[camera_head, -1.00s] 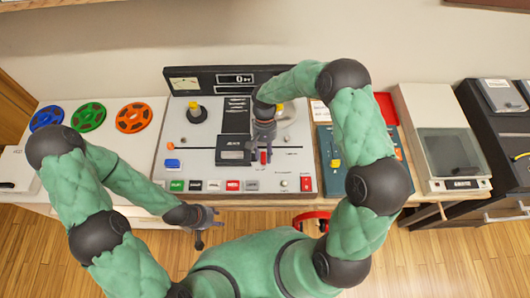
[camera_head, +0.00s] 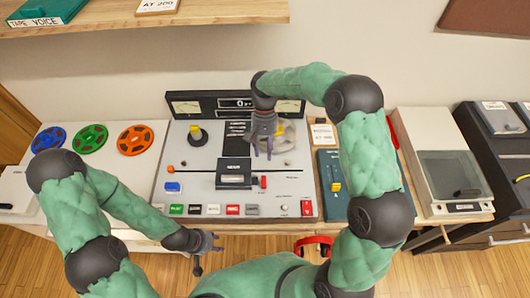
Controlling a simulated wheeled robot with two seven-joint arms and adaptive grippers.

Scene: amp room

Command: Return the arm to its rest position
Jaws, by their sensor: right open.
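My right arm reaches in from the right. Its gripper (camera_head: 262,148) points down, open and empty, over the upper right of the grey tape machine (camera_head: 200,160), in front of the clear round reel part there. My left gripper (camera_head: 208,250) is low in front of the machine's front edge, over the floor. It is small in the picture, and I cannot tell whether its fingers are open or shut. It holds nothing that I can see.
Blue, green and orange reels (camera_head: 136,140) lie on the white table at left. A teal device (camera_head: 335,185) and a beige lidded unit (camera_head: 448,170) stand at right. A wooden shelf (camera_head: 190,22) spans the upper left. A red round object (camera_head: 313,243) is below the table edge.

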